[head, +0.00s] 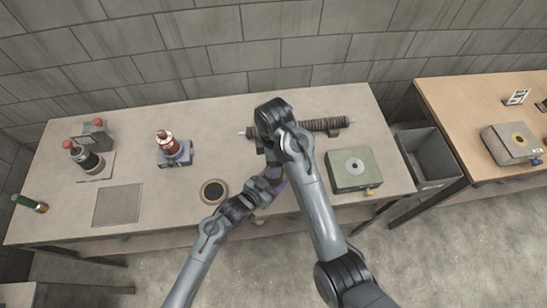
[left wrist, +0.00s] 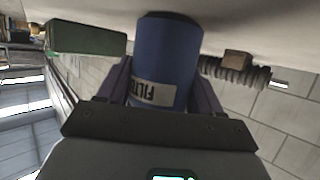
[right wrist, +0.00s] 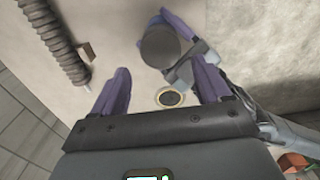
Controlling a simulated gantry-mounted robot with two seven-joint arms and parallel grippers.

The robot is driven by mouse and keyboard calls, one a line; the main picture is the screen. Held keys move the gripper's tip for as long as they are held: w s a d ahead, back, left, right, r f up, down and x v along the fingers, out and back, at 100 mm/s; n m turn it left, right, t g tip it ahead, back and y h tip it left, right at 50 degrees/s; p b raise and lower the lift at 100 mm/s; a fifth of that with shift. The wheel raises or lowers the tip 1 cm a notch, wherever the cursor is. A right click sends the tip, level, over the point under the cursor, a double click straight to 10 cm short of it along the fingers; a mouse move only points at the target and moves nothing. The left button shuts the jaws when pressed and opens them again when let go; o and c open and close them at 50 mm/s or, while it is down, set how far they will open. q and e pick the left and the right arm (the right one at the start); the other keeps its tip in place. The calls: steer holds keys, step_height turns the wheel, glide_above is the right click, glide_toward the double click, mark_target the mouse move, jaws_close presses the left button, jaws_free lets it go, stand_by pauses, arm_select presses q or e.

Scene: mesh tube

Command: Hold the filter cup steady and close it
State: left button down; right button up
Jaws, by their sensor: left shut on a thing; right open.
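The filter cup (left wrist: 165,60) is a blue cylinder with a pale FILTER label, seen in the left wrist view between the fingers of my left gripper (left wrist: 160,75), which is shut on its sides. In the right wrist view the cup's round grey top (right wrist: 160,46) faces up; I cannot tell whether it is a lid or the open mouth. My right gripper (right wrist: 162,72) is open and empty, with its purple fingers apart, above and beside the cup. In the head view my arms hide the cup. A dark disc with a light rim (head: 213,191) lies on the table; it also shows in the right wrist view (right wrist: 170,98).
A ribbed rod (head: 322,125) lies behind my arms. A green box (head: 352,170) stands to the right, and a grey bin (head: 430,157) beyond the table edge. A red-topped device (head: 170,148) stands left. The table around the disc is clear.

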steer(key=shift+f, duration=0.15)
steer(key=shift+f, duration=3.9)
steer(key=c, duration=0.9)
steer(key=o, duration=1.2)
steer(key=shift+r, duration=0.1)
steer(key=shift+r, duration=2.25)
